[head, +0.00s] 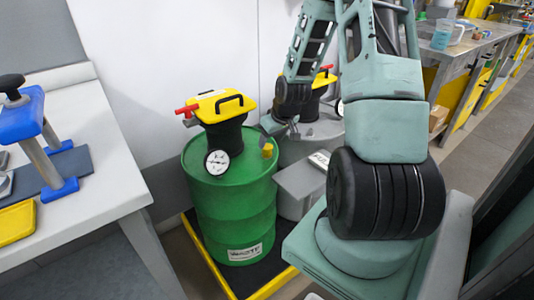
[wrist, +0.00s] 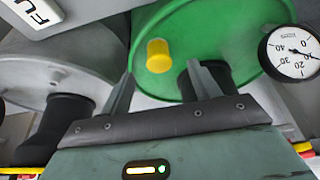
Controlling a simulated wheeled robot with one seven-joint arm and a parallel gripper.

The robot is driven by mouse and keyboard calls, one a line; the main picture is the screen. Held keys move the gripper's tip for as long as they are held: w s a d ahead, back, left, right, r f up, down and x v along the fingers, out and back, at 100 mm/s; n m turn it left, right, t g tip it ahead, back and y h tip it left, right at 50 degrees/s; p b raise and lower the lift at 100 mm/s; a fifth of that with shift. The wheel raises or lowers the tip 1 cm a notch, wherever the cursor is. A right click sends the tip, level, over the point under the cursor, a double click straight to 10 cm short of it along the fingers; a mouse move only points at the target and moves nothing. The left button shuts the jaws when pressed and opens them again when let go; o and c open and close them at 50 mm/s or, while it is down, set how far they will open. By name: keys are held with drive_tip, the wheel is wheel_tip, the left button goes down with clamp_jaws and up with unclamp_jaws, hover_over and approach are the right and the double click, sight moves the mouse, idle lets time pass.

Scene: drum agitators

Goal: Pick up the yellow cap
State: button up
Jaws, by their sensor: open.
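The yellow cap (head: 267,151) is a small cylinder on the top of the green drum (head: 233,205), near its right rim. In the wrist view the yellow cap (wrist: 159,56) stands out from the green drum top (wrist: 190,25), ahead of my fingertips and roughly between them. My gripper (wrist: 158,75) is open and empty, its two grey fingers spread. In the head view my gripper (head: 279,128) hangs just right of and above the cap, apart from it.
A black agitator with a yellow top (head: 220,104) and a pressure gauge (head: 217,162) stand on the green drum. A grey drum (head: 310,140) with a similar agitator is behind. A white table (head: 95,140) is at left. The drums stand on a yellow-edged pallet (head: 270,286).

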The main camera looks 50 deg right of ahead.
sight(268, 147)
drive_tip(key=shift+w+d+b+x, duration=0.15)
drive_tip(key=shift+b+x, duration=0.1)
drive_tip(key=shift+x, duration=1.45)
drive_tip(key=shift+w+d+b+x, duration=0.1)
drive_tip(key=shift+w+b+x, duration=0.1)
drive_tip(key=shift+x, duration=1.5)
drive_tip(key=shift+r, duration=0.2)
drive_tip(key=c, duration=1.1)
